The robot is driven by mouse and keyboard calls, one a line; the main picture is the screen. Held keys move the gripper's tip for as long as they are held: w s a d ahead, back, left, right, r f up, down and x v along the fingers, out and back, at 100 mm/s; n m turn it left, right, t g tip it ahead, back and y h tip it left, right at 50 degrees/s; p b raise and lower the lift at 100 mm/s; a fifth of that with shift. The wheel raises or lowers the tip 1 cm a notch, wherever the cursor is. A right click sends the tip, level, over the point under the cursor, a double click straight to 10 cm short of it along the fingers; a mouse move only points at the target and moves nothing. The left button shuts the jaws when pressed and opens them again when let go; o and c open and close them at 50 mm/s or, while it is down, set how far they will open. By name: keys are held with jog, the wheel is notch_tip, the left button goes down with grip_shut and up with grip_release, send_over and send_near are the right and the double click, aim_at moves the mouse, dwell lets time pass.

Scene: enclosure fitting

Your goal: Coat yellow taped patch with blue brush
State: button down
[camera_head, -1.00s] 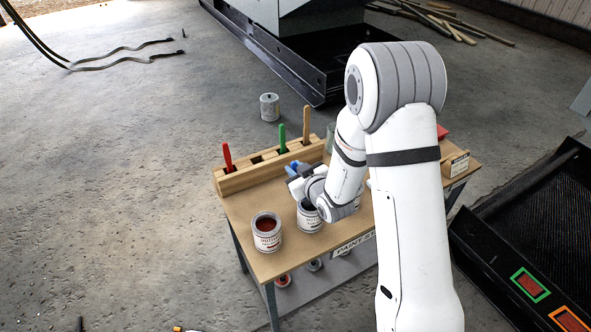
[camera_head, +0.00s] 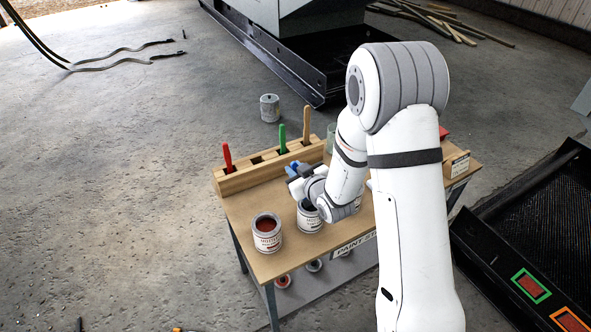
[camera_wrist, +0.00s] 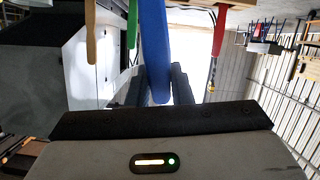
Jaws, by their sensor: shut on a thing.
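My gripper (camera_head: 294,172) is over the paint table, just beyond a paint can. It is shut on the blue brush; a bit of the blue brush (camera_head: 290,167) shows beside the jaws. In the wrist view the blue handle (camera_wrist: 153,45) runs down between the dark fingers (camera_wrist: 160,86). The bristles are hidden. A green-taped patch (camera_head: 531,286) and an orange-taped patch (camera_head: 570,320) lie on the dark panel at the lower right. I see no clearly yellow taped patch.
A wooden rack (camera_head: 245,178) holds red (camera_head: 227,157), green (camera_head: 282,138) and tan (camera_head: 306,125) handles near my gripper. Open cans of red-brown paint (camera_head: 267,236) and dark paint (camera_head: 308,216) stand on the table. A grey can (camera_head: 269,107) stands on the floor.

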jog(key=shift+f, duration=0.1)
jog(key=shift+r+p, duration=1.3)
jog(key=shift+r, duration=2.25)
